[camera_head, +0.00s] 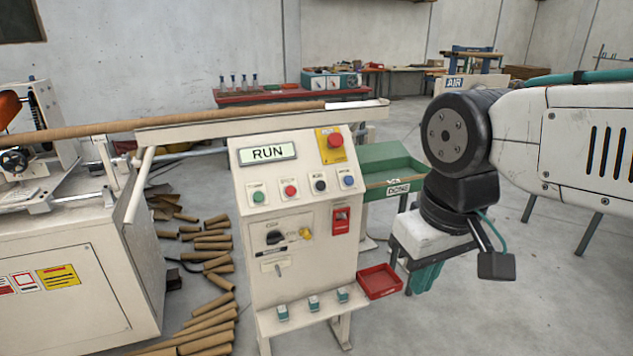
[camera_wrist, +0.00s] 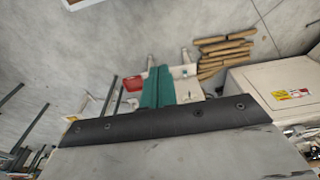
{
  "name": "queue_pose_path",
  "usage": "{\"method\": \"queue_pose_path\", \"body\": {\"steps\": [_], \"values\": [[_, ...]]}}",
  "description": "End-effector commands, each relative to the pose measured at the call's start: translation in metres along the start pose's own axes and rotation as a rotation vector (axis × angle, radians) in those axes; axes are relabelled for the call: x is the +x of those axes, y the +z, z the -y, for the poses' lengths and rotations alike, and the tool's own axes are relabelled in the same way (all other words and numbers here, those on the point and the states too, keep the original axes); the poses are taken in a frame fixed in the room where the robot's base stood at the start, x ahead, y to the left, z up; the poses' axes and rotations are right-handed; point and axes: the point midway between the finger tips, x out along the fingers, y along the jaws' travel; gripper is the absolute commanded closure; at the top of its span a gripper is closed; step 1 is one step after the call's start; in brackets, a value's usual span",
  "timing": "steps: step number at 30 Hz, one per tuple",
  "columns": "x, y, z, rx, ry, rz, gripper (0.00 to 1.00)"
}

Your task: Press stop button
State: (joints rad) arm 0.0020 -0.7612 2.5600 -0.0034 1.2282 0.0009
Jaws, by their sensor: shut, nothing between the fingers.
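The control panel (camera_head: 245,225) is a white pedestal with a sloped face and a display reading RUN (camera_head: 267,153). On its lower row a small red button (camera_head: 291,191), the apparent stop button, sits between a green button (camera_head: 258,196) and a dark one (camera_head: 320,185). A larger red mushroom button (camera_head: 335,140) stands on a yellow plate at the upper right. My gripper (camera_head: 427,278) has teal fingers and is shut and empty, pointing down to the right of the panel, apart from it. The fingers also show in the wrist view (camera_wrist: 158,72).
A long brown tube (camera_head: 190,122) lies along a rail behind the panel. A red tray (camera_head: 378,281) sticks out at its lower right. Cardboard tubes (camera_head: 212,243) litter the floor left of the panel. Open floor lies in front.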

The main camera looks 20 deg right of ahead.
Motion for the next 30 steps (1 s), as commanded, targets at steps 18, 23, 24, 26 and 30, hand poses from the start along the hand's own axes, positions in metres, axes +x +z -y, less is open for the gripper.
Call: {"method": "queue_pose_path", "body": {"steps": [18,23,24,26,30], "values": [[0.015,-0.065,-0.002,-0.093,0.018,-0.142,1.00],[0.038,-0.167,-0.005,-0.254,0.071,-0.381,1.00],[0.044,-0.192,-0.004,-0.298,0.090,-0.447,1.00],[0.052,-0.229,-0.004,-0.364,0.121,-0.545,1.00],[0.072,-0.305,0.001,-0.513,0.207,-0.772,1.00]]}}
